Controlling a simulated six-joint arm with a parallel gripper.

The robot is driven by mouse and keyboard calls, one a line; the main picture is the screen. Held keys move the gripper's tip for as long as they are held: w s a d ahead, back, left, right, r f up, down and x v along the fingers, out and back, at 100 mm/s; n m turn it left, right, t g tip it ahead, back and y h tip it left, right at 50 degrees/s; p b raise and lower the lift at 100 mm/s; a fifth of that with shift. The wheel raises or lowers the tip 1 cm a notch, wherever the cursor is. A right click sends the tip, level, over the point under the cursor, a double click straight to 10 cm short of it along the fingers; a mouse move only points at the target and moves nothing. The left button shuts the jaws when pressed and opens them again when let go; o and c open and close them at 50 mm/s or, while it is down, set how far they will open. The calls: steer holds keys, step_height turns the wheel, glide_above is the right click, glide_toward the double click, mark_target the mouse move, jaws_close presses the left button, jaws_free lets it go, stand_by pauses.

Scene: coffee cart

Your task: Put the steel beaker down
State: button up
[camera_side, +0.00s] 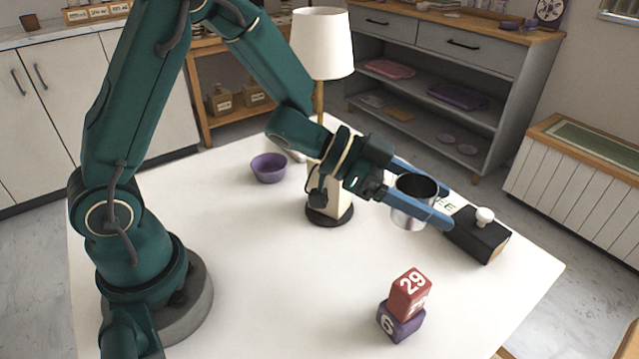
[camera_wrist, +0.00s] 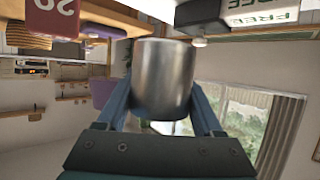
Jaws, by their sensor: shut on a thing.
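The steel beaker (camera_side: 408,205) is a shiny metal cup with a dark inside. My gripper (camera_side: 420,200) is shut on it, with a blue finger along each side. The beaker looks upright and seems to be held above the table, near its far right edge; the side view does not clearly show the gap under it. In the wrist view the beaker (camera_wrist: 163,80) fills the space between the two fingers (camera_wrist: 160,95). The white table (camera_side: 250,270) is the surface below.
A black box (camera_side: 478,238) with a white knob stands just right of the beaker. A lamp (camera_side: 323,45) with a dark base stands left of it. A purple bowl (camera_side: 269,168) is farther left. A red block (camera_side: 409,293) sits on a purple block (camera_side: 401,323) in front. The table's front middle is clear.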

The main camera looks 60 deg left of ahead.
steer(key=s+d+r+m+g+h, duration=0.1)
steer(key=s+r+m+g+h, duration=0.15)
steer(key=s+m+g, duration=0.65)
steer(key=s+a+f+m+g, duration=0.2)
steer(key=s+a+m+g, duration=0.25)
steer(key=s+a, duration=0.3)
steer(key=shift+n+g, duration=0.35)
steer(key=x, duration=0.4)
steer(key=f+x, duration=0.1)
steer(key=x, duration=0.3)
steer(key=a+x, duration=0.1)
steer(key=x, duration=0.4)
steer(key=shift+s+d+f, duration=0.1)
steer(key=shift+s+f, duration=0.3)
steer(key=shift+f, duration=2.05)
steer(key=shift+f, duration=0.1)
steer(key=o, duration=1.4)
